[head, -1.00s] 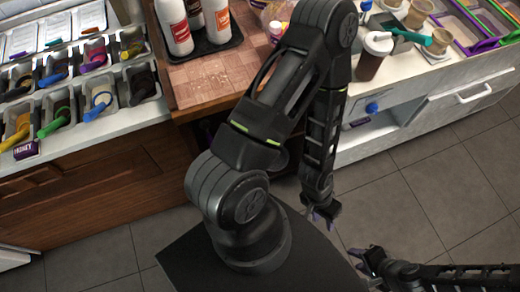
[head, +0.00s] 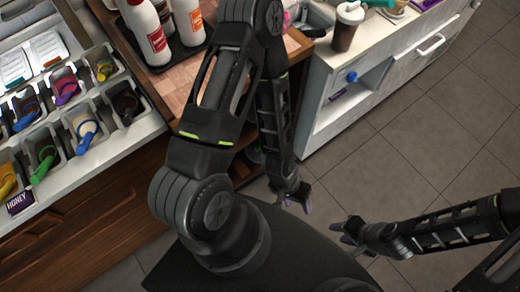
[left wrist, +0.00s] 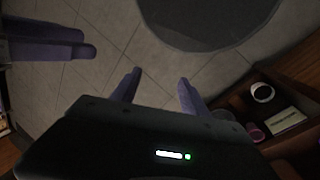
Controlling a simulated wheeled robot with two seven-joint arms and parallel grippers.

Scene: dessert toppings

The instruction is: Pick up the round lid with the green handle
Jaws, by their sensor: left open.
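I cannot make out a round lid with a green handle in either current view. A teal-green piece (head: 378,3) shows at the top edge of the head view, mostly cut off, and I cannot tell what it belongs to. My left gripper (head: 293,197) hangs low over the floor in front of the cabinets, open and empty. Its two spread purple fingers (left wrist: 157,90) show in the left wrist view. My right gripper (head: 350,233) is right of it, also above the floor, with its jaw gap unclear.
Several topping bins with coloured scoops (head: 85,133) stand on the left counter. White bottles (head: 147,32) stand on a dark tray at the top. Tiled floor (head: 400,165) is clear at the right.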

